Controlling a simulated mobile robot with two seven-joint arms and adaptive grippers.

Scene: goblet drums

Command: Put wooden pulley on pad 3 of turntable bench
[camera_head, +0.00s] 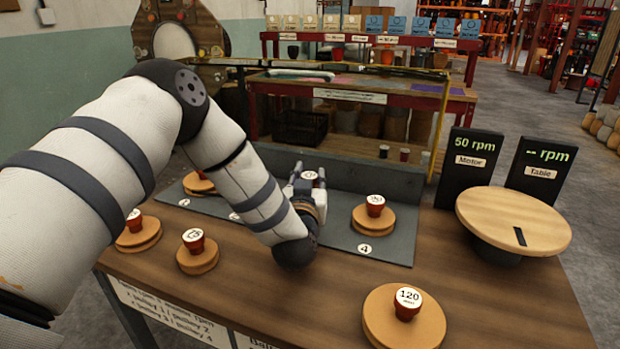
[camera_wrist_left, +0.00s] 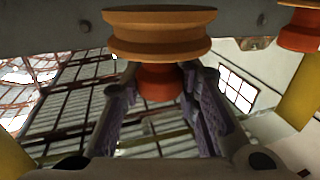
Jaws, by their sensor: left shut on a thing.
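My left gripper (camera_head: 309,190) is shut on the red knob of a wooden pulley (camera_wrist_left: 160,35). In the head view only the knob's round white top (camera_head: 309,175) shows between the fingers. My arm hides the pulley's disc. The gripper is over the grey pad strip (camera_head: 390,252) of the turntable bench, left of the pulley on pad 4 (camera_head: 372,220). My forearm hides the label of pad 3. In the wrist view the pulley's disc is close to a grey surface; I cannot tell if they touch. My right gripper is out of view.
Another pulley (camera_head: 199,184) sits at the strip's left end. Two pulleys (camera_head: 138,235) (camera_head: 197,255) stand on the wood at left, and a larger one marked 120 (camera_head: 404,318) at front. The round turntable (camera_head: 513,220) and two black rpm displays (camera_head: 468,165) are at right.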

